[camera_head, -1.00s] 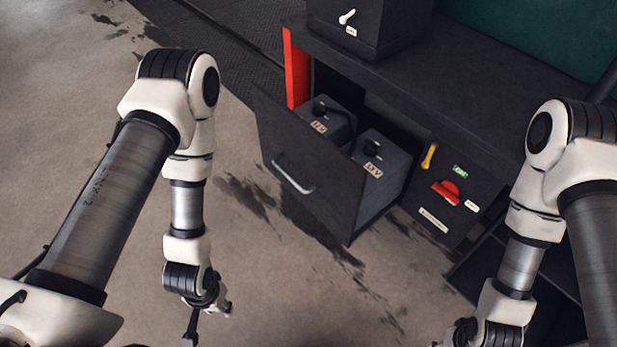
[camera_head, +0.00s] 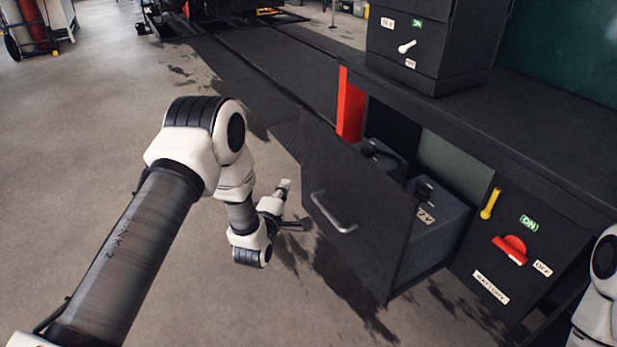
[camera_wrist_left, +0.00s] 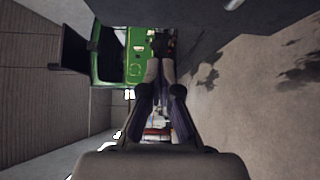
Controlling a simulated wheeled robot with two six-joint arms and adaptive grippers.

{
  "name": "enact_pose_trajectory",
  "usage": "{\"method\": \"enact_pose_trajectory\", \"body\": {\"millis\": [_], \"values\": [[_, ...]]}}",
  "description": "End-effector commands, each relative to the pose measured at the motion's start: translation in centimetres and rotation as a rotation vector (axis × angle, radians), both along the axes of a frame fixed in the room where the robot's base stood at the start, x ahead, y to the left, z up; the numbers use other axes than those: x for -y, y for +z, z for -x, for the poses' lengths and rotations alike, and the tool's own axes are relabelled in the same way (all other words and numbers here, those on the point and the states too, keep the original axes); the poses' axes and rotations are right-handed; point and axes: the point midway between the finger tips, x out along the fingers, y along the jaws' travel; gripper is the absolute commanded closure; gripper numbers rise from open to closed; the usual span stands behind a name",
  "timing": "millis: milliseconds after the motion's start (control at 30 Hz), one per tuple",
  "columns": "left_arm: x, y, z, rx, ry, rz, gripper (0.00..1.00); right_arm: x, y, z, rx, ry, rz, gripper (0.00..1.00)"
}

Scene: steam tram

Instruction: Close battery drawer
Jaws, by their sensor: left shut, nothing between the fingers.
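The battery drawer (camera_head: 350,225) is a dark box drawer pulled well out of the dark cabinet under the bench, with a silver bar handle (camera_head: 333,213) on its front. Dark battery boxes (camera_head: 440,218) sit inside it. My left gripper (camera_head: 303,224) is just left of the drawer front, near the handle's height in the picture; whether it touches is unclear. In the left wrist view its fingers (camera_wrist_left: 160,50) are together and empty, and a dark panel with a bit of silver handle (camera_wrist_left: 233,4) shows at the top. My right gripper is out of view.
Right of the drawer, a panel carries a red switch (camera_head: 510,249) and a yellow handle (camera_head: 490,204). A red post (camera_head: 350,105) stands at the opening's left side. A dark switch box (camera_head: 430,45) sits on the bench. The floor left of the drawer is clear.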

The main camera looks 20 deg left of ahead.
Motion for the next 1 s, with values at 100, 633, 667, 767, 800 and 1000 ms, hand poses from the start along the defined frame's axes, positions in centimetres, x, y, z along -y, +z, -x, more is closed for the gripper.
{"method": "enact_pose_trajectory", "body": {"millis": [100, 633, 667, 767, 800, 1000], "values": [[-0.1, 0.3, -1.4, 0.002, -0.001, -0.001, 1.00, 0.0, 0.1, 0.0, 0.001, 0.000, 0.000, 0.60], [0.6, 0.1, -11.5, -0.002, -0.003, -0.003, 1.00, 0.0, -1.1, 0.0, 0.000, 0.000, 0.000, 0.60], [0.7, 0.0, -11.8, -0.003, -0.002, -0.003, 1.00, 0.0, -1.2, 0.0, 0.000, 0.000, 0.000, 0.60], [1.2, 0.1, -12.4, -0.003, -0.002, -0.002, 1.00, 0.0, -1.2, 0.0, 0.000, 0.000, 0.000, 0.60], [1.3, 0.1, -12.5, -0.003, -0.002, -0.002, 1.00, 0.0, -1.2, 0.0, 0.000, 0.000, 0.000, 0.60], [1.4, 0.2, -12.6, -0.004, -0.001, -0.001, 1.00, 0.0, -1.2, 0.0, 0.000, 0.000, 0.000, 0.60]]}}
